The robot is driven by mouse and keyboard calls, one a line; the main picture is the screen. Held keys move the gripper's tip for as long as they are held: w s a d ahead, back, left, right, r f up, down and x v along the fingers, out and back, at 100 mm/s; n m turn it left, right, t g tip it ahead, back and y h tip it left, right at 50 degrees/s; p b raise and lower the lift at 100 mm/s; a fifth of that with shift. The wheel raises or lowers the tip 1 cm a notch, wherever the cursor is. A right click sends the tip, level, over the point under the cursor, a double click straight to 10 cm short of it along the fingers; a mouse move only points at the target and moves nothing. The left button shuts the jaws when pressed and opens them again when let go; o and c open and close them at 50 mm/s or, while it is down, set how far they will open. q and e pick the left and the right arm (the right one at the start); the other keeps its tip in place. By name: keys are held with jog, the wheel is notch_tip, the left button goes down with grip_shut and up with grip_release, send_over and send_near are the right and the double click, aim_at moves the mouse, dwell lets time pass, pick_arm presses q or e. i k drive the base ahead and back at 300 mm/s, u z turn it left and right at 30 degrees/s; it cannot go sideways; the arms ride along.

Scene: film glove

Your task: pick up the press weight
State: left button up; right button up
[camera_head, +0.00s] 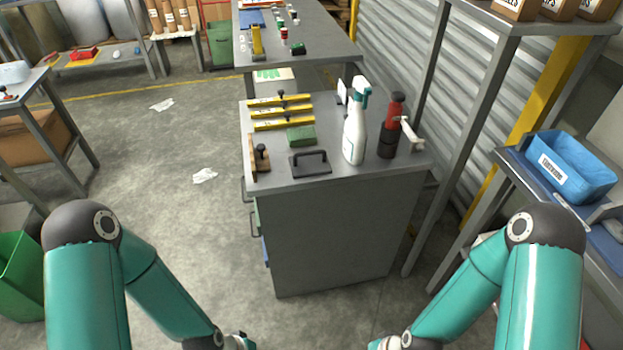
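A dark grey flat block with a black bar handle on top (310,163), which looks like the press weight, lies near the front edge of the grey cabinet top (345,178). It is flat on the surface, handle up, with nothing gripping it. My two teal arms come in from the lower left and lower right, and their wrists reach the bottom edge of the picture. Both grippers are cut off below the frame, short of the cabinet, so their fingers do not show.
A wooden block with a black knob (259,158) stands left of the weight, a green block (300,136) behind it. A white spray bottle (355,130) and a red and black bottle (390,128) stand to the right. Yellow bars (283,124) lie behind. Floor before the cabinet is clear.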

aim_at(305, 165)
jog(key=u, duration=0.4)
jog(key=i, duration=0.8)
jog(key=u, duration=0.5)
